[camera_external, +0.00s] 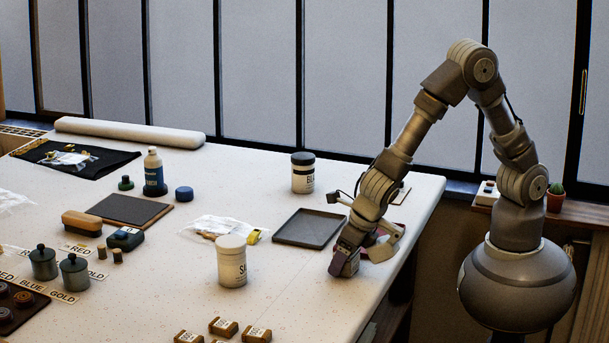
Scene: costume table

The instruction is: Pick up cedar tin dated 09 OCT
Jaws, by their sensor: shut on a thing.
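My gripper (346,264) is low over the right part of the white table, just in front of the dark tray. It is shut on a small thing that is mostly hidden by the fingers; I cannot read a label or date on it. Several small brown blocks or tins with white labels, one of them here (223,326), sit at the bottom edge of the view, left of my gripper. Their lettering is too small to read, so I cannot tell which is the cedar tin dated 09 OCT.
A white jar (231,262) stands left of my gripper. A dark empty tray (310,229) lies behind it, with a black-lidded jar (303,174) farther back. The white tabletop (310,310) is clear in front of my gripper. The table's right edge is close.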

